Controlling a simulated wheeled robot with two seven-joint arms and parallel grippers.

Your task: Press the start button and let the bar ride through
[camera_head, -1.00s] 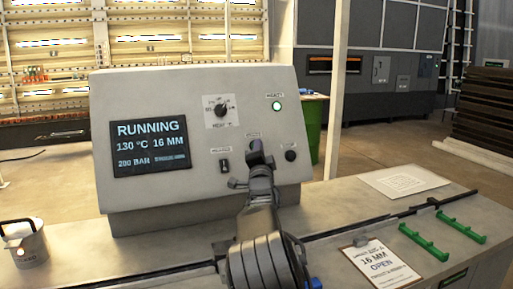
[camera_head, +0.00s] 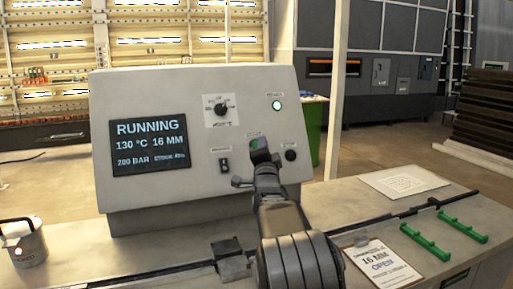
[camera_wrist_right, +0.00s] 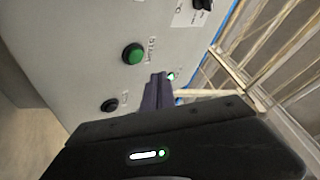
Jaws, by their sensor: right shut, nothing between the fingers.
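The grey control panel (camera_head: 240,110) stands on the bench. Its screen (camera_head: 150,146) reads RUNNING, 130 °C, 16 MM and 200 BAR. The green start button (camera_head: 254,143) is partly behind my right gripper (camera_head: 262,153) in the head view. In the right wrist view the green button (camera_wrist_right: 132,54) shows clear, apart from the fingers (camera_wrist_right: 158,92) in the picture. My right gripper is shut and empty, pointing at the panel face beside the button. I cannot tell a bar for certain. My left gripper is not in view.
A black button (camera_head: 290,155), a selector knob (camera_head: 221,109), a switch (camera_head: 224,165) and a lit green lamp (camera_head: 277,106) are on the panel. A clipboard (camera_head: 382,262) and green racks (camera_head: 463,228) lie right.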

